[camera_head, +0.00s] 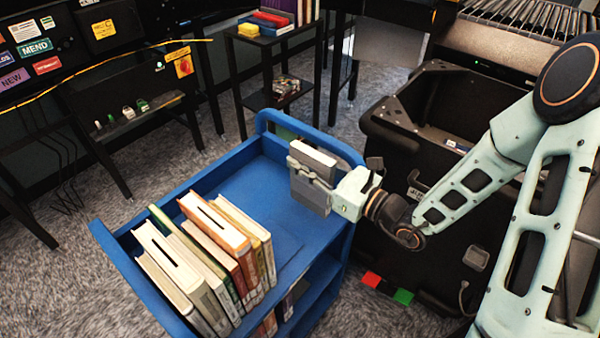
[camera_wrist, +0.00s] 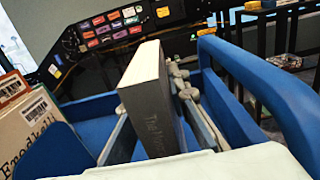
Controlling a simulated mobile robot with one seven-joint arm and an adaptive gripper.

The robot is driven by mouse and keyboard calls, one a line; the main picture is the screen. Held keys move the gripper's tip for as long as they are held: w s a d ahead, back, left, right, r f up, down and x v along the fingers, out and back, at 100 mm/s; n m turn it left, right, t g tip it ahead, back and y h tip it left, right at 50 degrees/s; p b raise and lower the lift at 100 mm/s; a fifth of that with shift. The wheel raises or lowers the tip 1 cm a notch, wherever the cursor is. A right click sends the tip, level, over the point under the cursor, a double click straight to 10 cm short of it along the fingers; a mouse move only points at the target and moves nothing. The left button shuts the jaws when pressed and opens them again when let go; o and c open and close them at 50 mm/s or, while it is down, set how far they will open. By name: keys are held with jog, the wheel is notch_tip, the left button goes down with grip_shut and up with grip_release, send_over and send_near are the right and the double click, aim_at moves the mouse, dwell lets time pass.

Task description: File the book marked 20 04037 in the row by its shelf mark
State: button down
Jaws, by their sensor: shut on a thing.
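My gripper (camera_head: 322,177) is shut on a grey book (camera_head: 312,158). It holds the book upright over the right part of the blue cart's top shelf. In the wrist view the book (camera_wrist: 152,100) stands between the fingers, with part of a title on its cover. I cannot read a shelf mark on it. A row of several books (camera_head: 213,253) stands upright on the left part of the blue cart (camera_head: 268,196). In the wrist view the near books of the row (camera_wrist: 28,115) show barcode labels at the left edge. Their shelf marks are not legible.
The cart's top is bare between the row and the held book. A raised blue rim and end handle (camera_head: 290,124) bound it. A black bin (camera_head: 420,125) stands to the right. A dark side table (camera_head: 275,35) with books is behind.

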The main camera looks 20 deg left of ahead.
jog(key=shift+w+a+f, duration=0.15)
jog(key=shift+f, duration=0.55)
jog(key=shift+w+a+f, duration=0.1)
jog(key=shift+w+f, duration=0.05)
jog(key=shift+f, duration=0.5)
jog(key=shift+w+a+f, duration=0.15)
jog(key=shift+f, duration=0.55)
jog(key=shift+f+b, duration=0.15)
jog(key=shift+b, duration=0.2)
jog(key=c, duration=1.8)
grip_release()
jog(key=shift+c, duration=0.2)
jog(key=v, duration=1.1)
jog(key=shift+f, duration=0.25)
